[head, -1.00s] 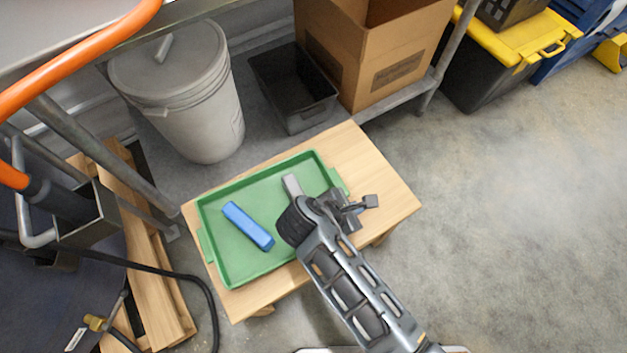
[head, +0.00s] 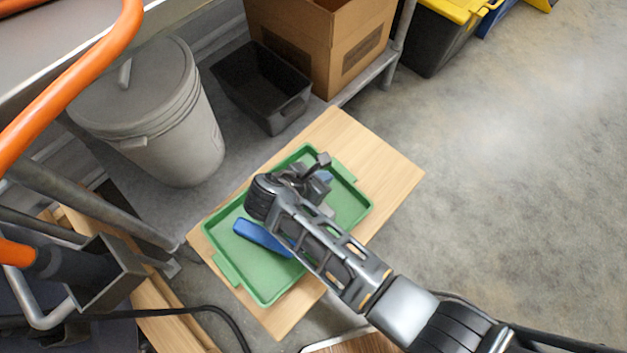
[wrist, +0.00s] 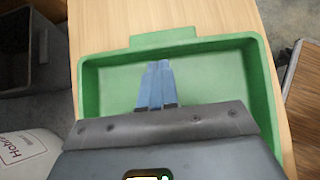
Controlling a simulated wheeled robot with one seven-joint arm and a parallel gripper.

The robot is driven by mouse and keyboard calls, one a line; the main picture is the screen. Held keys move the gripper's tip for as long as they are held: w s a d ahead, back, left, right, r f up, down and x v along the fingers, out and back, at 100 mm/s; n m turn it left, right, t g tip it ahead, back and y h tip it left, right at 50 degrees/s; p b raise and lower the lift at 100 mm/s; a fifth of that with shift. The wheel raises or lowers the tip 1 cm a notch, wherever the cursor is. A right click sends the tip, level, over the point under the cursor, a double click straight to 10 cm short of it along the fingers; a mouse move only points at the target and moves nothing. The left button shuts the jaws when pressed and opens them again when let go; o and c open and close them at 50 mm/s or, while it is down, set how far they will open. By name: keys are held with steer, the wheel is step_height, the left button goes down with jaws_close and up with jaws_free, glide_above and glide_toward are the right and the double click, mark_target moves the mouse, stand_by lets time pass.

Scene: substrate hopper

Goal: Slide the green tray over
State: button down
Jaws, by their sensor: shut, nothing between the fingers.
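The green tray (head: 350,208) is a shallow rectangle with a raised rim and end tabs, lying on a light wooden table (head: 385,170). It fills much of the wrist view (wrist: 92,95), with one tab at the top. A blue block (head: 260,237) lies in the tray, partly hidden by my arm. A small grey piece (head: 326,210) shows beside my arm. My gripper (head: 322,172) is over the tray. In the wrist view its bluish fingers (wrist: 157,85) are together and empty, over the tray floor. Whether they touch the tray is unclear.
A lidded grey bucket (head: 165,125), a black bin (head: 262,85) and a cardboard box (head: 325,45) stand behind the table. An orange rail (head: 90,80) and a metal frame are at left. The concrete floor (head: 500,150) at right is clear.

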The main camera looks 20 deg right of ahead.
steer(key=shift+x, duration=1.2)
steer(key=w+d, duration=0.2)
steer(key=d, duration=0.2)
steer(key=w+d+p, duration=0.1)
steer(key=w+d, duration=0.2)
steer(key=d, duration=0.2)
steer(key=w+d+p, duration=0.1)
steer(key=w+d, duration=0.1)
steer(key=d, duration=0.2)
steer(key=shift+w+d, duration=0.2)
steer(key=shift+d, duration=0.1)
steer(key=p+v, duration=0.3)
steer(key=v, duration=0.5)
steer(key=shift+d, duration=0.1)
